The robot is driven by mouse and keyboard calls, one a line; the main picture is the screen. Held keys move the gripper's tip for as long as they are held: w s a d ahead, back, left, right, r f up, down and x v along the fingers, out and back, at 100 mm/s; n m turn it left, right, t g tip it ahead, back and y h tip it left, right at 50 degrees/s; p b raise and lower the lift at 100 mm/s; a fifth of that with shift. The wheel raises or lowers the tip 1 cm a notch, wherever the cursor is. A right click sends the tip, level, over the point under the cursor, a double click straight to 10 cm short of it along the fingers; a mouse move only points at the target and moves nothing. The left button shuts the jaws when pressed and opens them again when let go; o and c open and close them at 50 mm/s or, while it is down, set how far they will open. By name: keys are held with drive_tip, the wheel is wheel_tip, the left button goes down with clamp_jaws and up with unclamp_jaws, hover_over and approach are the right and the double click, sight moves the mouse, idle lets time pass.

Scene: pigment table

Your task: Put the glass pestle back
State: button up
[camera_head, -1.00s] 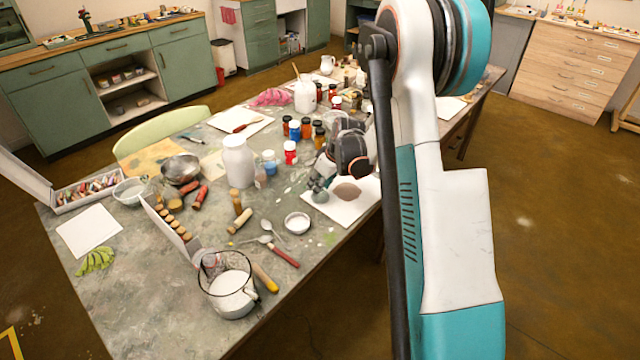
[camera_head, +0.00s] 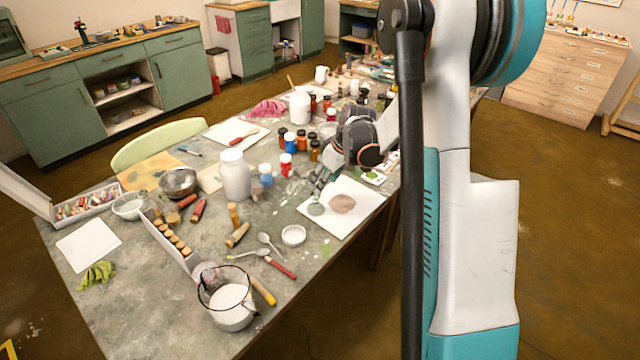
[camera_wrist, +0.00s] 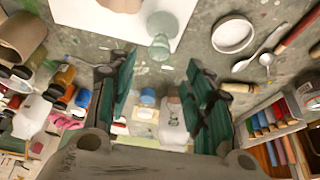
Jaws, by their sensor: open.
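The glass pestle (camera_head: 316,208), a pale green translucent piece with a rounded foot and a knob, is on the left edge of a white slab (camera_head: 361,190). The slab also bears a brown pigment pile (camera_head: 342,203). In the wrist view the pestle (camera_wrist: 161,37) shows just beyond the fingertips, roughly in line with the gap. My gripper (camera_wrist: 158,72) has its green fingers spread, with nothing held between them. In the head view my gripper (camera_head: 321,183) is close behind the pestle, partly hidden by its own wrist.
A small white dish (camera_head: 293,235), spoons and a red-handled tool (camera_head: 281,267) lie in front. A white jar (camera_head: 235,175) and several pigment bottles (camera_head: 287,171) stand to the left and behind.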

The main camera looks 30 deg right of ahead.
drive_tip(key=shift+v, duration=1)
